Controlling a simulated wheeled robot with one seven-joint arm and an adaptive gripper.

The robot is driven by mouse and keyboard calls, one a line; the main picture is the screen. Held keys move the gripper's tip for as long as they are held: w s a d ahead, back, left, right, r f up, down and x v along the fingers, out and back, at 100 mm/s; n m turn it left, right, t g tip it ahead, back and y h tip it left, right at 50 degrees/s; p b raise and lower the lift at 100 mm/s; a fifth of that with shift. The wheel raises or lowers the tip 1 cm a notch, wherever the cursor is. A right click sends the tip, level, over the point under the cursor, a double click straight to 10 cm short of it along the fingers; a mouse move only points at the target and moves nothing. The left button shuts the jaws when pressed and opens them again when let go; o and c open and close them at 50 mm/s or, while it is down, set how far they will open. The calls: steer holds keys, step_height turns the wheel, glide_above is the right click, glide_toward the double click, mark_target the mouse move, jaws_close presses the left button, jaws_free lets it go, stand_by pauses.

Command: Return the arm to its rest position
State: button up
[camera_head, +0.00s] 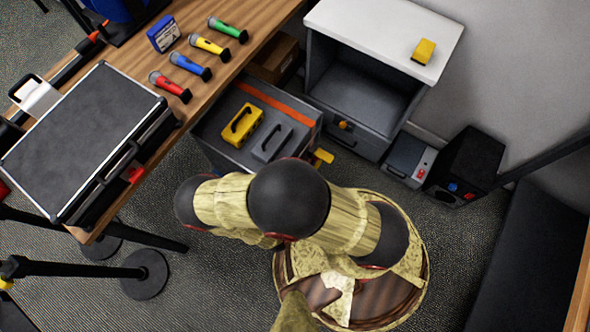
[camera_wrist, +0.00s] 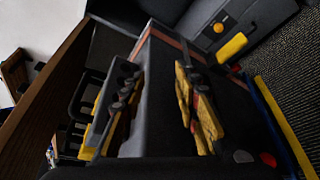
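My arm, with pale yellow links and black joints, is bent over the floor in the middle of the head view. Its end is hidden there under the links. In the wrist view my gripper (camera_wrist: 160,108) has its two fingers well apart, with nothing seen between them but a dark grey surface behind.
Red, blue, yellow and green microphones and a blue box (camera_head: 163,34) lie on the table, beside a black case (camera_head: 85,140). A white-topped cabinet (camera_head: 345,25) bears a yellow block (camera_head: 424,51). A black speaker (camera_head: 465,165) stands right. Stand bases (camera_head: 146,274) are on the left floor.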

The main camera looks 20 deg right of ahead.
steer(key=shift+r, duration=0.35)
stand_by(0.5)
